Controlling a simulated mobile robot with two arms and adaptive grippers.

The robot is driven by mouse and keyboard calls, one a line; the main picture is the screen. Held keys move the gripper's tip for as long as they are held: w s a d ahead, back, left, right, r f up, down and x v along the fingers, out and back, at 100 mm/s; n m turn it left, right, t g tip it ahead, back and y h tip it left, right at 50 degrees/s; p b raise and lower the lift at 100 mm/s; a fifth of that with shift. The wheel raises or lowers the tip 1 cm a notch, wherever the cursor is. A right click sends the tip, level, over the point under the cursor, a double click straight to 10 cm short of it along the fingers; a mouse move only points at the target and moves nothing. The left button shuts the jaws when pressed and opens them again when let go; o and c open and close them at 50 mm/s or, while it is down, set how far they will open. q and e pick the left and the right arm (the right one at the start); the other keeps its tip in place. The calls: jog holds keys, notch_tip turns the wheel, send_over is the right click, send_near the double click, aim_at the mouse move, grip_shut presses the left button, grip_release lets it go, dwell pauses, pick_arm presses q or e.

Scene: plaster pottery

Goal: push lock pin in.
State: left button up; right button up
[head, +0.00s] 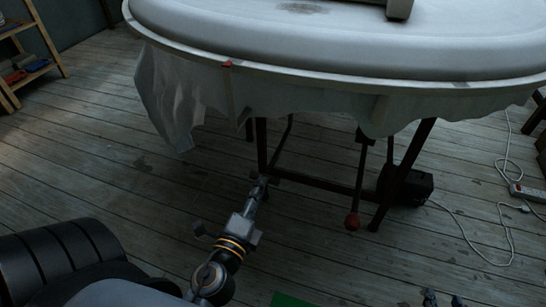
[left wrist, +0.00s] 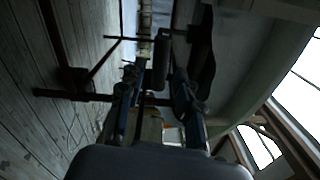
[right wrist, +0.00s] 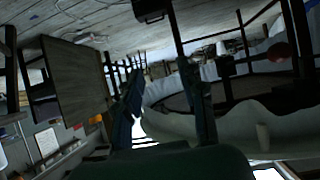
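A small red piece (head: 228,65) sits on the rim of the round, cloth-draped table; I cannot tell whether it is the lock pin. A dark lever with a red knob (head: 352,221) hangs below the table, and the knob also shows in the right wrist view (right wrist: 278,52). My left gripper (head: 258,187) is low in front of the table's left leg. In the left wrist view its fingers (left wrist: 157,80) are apart, with a dark cylinder (left wrist: 161,58) beyond them; contact is unclear. My right gripper (head: 444,299) is open and empty at the lower right.
The table (head: 340,70) has a pale cloth hanging from its rim and dark metal legs below. A black box (head: 408,184) sits by the right leg. A white power strip (head: 527,191) and cables lie on the right. A wooden shelf (head: 35,70) stands at the left.

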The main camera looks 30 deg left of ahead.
aim_at(273, 160)
pick_arm(q)
jog(key=p+x, duration=0.2)
jog(key=x, duration=0.2)
jog(key=shift+w+r, duration=0.1)
jog(key=shift+w, duration=0.15)
jog(key=p+x, duration=0.1)
jog(key=x, duration=0.3)
jog(key=shift+w, duration=0.35)
jog(key=shift+w+a+p, duration=0.2)
jog(key=shift+w+p, duration=0.1)
jog(key=shift+w, duration=0.25)
pick_arm(e)
jog(key=s+d+f+g+h, duration=0.1)
jog(key=s+d+f+g, duration=0.1)
jog(key=s+g, duration=0.2)
jog(key=s+d+f+g+h, duration=0.1)
jog(key=s+d+f+g, duration=0.1)
jog(key=s, duration=0.6)
jog(key=shift+s+d+f+g, duration=0.2)
jog(key=shift+s+f+g, duration=0.2)
jog(key=shift+f+g, duration=0.5)
jog(key=shift+r, duration=0.1)
pick_arm(q)
grip_shut()
